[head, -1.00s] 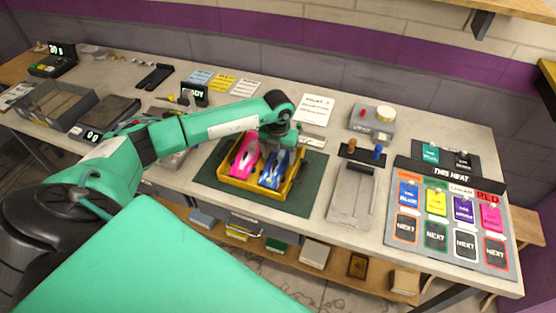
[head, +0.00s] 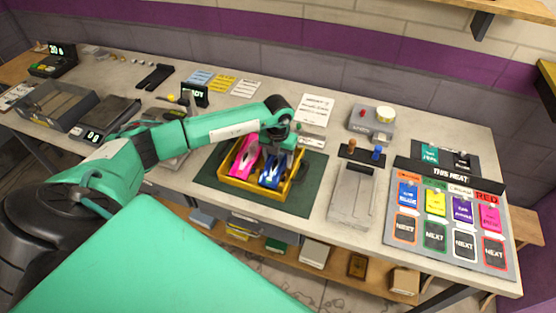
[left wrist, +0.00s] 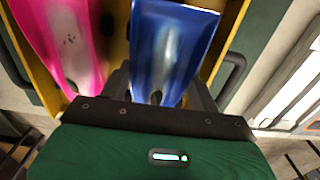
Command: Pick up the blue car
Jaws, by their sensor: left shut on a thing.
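The blue car (head: 270,178) lies in the right half of a yellow tray (head: 257,193), beside a pink car (head: 244,157). My left gripper (head: 279,163) is over the tray and shut on the blue car. In the left wrist view, its fingers sit on either side of the blue car (left wrist: 170,45), partly hidden behind the gripper's dark front edge. The pink car (left wrist: 65,45) shows at the left there, apart from the fingers. I cannot tell any gap between the blue car and the tray floor. My right gripper is not in view.
The tray stands on a dark green mat (head: 312,180). A grey slotted block (head: 352,193) and a board of coloured cards (head: 452,220) lie to the right. A grey box with a red button (head: 371,125) stands behind. A scale (head: 105,118) and grey bin (head: 55,105) are at the left.

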